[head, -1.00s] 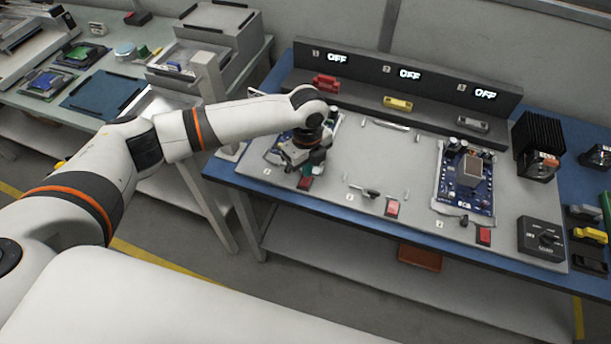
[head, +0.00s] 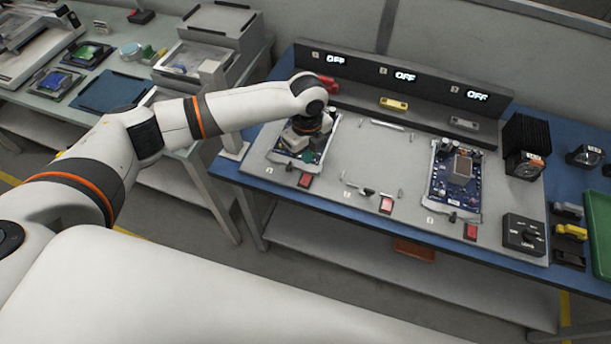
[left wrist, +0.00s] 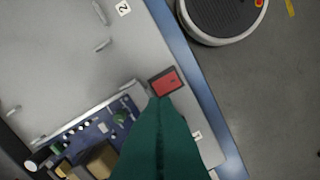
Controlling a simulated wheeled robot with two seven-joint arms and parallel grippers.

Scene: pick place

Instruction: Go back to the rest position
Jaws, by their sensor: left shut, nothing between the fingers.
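My left gripper (head: 300,147) is above the left station of the test bench, over a blue circuit board (head: 318,143). Its fingers are mostly hidden by my wrist in the head view. In the left wrist view, the green fingers (left wrist: 160,138) are closed together with nothing between them. The blue board (left wrist: 95,140) lies beside them at the lower left, and a red switch (left wrist: 165,84) shows just past the fingertips. That red switch (head: 305,180) is at the bench's front in the head view. My right gripper is not in view.
A second board (head: 455,175) sits at the right station. A dark panel with several OFF displays (head: 404,76) stands along the back. A black heatsink block (head: 525,140) and a knob box (head: 523,233) are at the right. A side table (head: 60,105) holds trays and boards.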

